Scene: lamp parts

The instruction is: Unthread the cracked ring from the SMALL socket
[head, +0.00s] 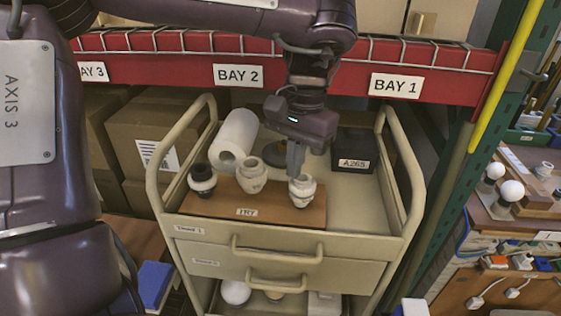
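On a wooden board (230,211) labelled "1R7" on the cart top stand a black socket (202,181), a white socket (251,174) in the middle and a white socket (302,194) at the right. The right one looks slightly smaller than the middle one. My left gripper (296,172) points down at the top of the right socket. Its fingers overlap the socket's upper rim; whether they touch it is unclear. The fingers show edge-on, so their opening is hidden. No crack can be made out on any ring. My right gripper is not in view.
A white paper roll (236,138) lies behind the sockets, with a dark bin (354,150) labelled "A26S" at the back right. The cart's raised side rails (408,180) flank the top. A red shelf beam (310,75) crosses behind. The cart top right of the board is clear.

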